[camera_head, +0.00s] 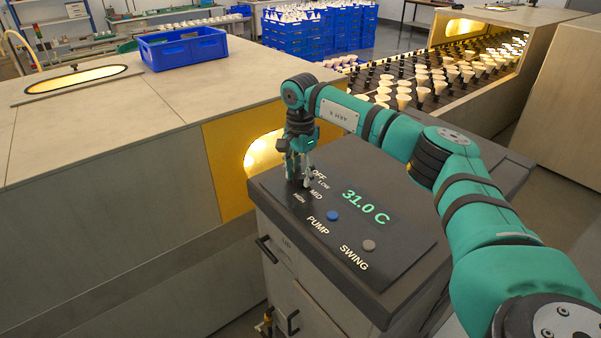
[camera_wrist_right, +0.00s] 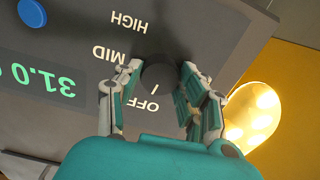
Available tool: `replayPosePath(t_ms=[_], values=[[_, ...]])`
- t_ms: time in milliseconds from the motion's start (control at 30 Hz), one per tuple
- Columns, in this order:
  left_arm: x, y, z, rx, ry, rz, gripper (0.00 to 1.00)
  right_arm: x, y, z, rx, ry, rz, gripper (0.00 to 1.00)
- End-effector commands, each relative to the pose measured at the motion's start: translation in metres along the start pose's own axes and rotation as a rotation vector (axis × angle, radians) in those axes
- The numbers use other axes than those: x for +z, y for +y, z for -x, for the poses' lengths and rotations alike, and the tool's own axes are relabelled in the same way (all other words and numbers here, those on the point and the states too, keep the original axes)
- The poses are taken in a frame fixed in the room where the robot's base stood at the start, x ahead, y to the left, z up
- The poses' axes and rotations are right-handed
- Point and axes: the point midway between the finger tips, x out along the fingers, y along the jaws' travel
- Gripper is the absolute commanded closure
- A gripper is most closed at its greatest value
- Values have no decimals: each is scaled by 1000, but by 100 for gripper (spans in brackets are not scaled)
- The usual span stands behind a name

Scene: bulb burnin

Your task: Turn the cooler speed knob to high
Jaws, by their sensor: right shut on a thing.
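The cooler (camera_head: 413,252) is a grey cabinet with a dark top panel, in front of me in the head view. Its display reads 31.0 C. The dark round speed knob (camera_wrist_right: 158,76) shows in the right wrist view, with OFF, MID and HIGH printed around it; the head view also shows LOW. My right gripper (camera_head: 300,180) points down at the panel's far left corner. In the right wrist view its fingers (camera_wrist_right: 161,69) are on either side of the knob, shut on it. A small mark shows near OFF; the knob's setting is unclear. My left gripper is out of view.
A blue PUMP button (camera_head: 333,215) and a grey SWING button (camera_head: 369,245) sit on the same panel. A yellow-framed lit opening (camera_head: 262,152) is beside the cooler's left edge. A blue crate (camera_head: 183,48) stands on the long housing. Racks of bulbs (camera_head: 440,80) lie behind.

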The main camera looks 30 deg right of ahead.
Motion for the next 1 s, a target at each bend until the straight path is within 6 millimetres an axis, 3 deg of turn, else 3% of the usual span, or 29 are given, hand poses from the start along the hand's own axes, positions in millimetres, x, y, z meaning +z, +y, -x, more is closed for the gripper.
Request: replayPosePath(t_ms=[1000], values=[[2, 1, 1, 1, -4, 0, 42, -1, 0, 1, -4, 1, -948, 93]])
